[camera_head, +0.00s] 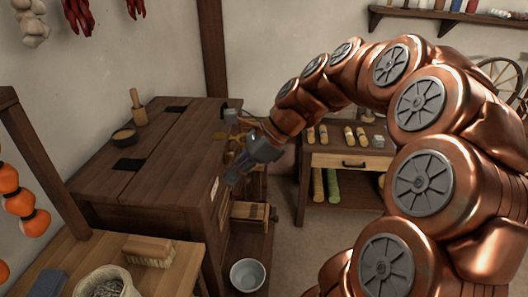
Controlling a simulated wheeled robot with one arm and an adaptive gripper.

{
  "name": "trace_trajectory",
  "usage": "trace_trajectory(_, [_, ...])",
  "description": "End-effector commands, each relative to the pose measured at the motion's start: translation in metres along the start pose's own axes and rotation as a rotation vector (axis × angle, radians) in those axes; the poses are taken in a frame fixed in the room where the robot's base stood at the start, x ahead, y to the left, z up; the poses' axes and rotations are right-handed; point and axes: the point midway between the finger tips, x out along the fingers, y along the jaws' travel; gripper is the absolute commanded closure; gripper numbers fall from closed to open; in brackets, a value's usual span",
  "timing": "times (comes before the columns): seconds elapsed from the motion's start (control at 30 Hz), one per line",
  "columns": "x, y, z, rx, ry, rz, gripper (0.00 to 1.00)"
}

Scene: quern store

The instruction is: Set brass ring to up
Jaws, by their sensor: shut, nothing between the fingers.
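My gripper (229,182) is grey and reaches down and left to the right-hand front of a large dark wooden chest (160,150). Its fingers are together and hold nothing. Small brass-coloured parts (238,148) show just behind and above the gripper at the chest's front. The gripper and wrist partly cover them. I cannot tell which of them is the brass ring, how it is set, or whether the gripper touches it. A small pale label (214,189) is on the chest front beside the fingertips.
A wooden drawer (250,211) juts from the chest below the gripper, with a metal bowl (247,275) under it. A mortar-like bowl (124,136) and wooden pestle (139,111) stand on top. A brush (149,251) lies on the front table. A side table (345,160) stands behind.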

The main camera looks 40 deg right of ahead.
Motion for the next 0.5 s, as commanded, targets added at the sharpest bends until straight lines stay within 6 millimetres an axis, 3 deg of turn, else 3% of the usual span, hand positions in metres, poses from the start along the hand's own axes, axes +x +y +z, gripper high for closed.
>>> trace_trajectory(0.03, [-0.006, -0.023, -0.021, 0.141, -0.053, -0.050, 1.00])
trace_trajectory(0.2, [-0.047, -0.080, -0.076, 0.592, -0.245, -0.165, 1.00])
trace_trajectory(0.4, [-0.091, -0.114, -0.135, 0.952, -0.428, -0.233, 1.00])
trace_trajectory(0.5, [-0.103, -0.120, -0.151, 1.043, -0.480, -0.244, 1.00])
